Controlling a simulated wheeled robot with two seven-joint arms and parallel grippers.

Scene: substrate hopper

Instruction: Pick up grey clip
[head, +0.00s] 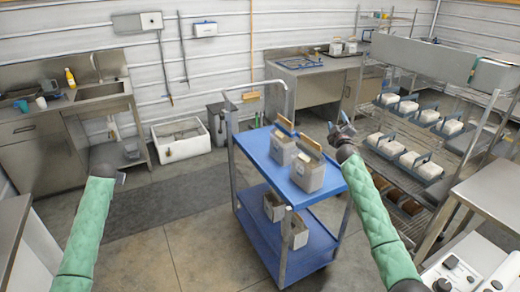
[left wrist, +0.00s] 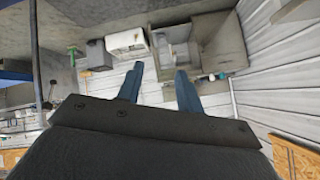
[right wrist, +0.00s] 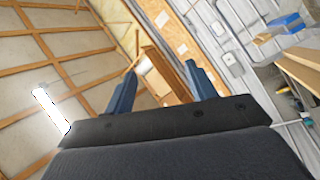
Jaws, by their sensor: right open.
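I cannot make out a grey clip in any view. My right gripper (head: 341,128) is raised at the right side of the blue cart (head: 262,154) in the head view. Its two blue fingers stand wide apart and empty in the right wrist view (right wrist: 162,82). My left gripper (head: 121,178) shows only as a small dark tip over the floor at the left, well away from the cart. In the left wrist view its blue fingers (left wrist: 159,86) are apart with nothing between them.
Two grey containers with brown flaps, one a grey box (head: 308,172), stand on the cart's top. More boxes sit on its lower shelf. A wire rack (head: 455,150) with white blocks in trays stands at right. A white tub (head: 180,142) sits at the back wall. Floor at left is clear.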

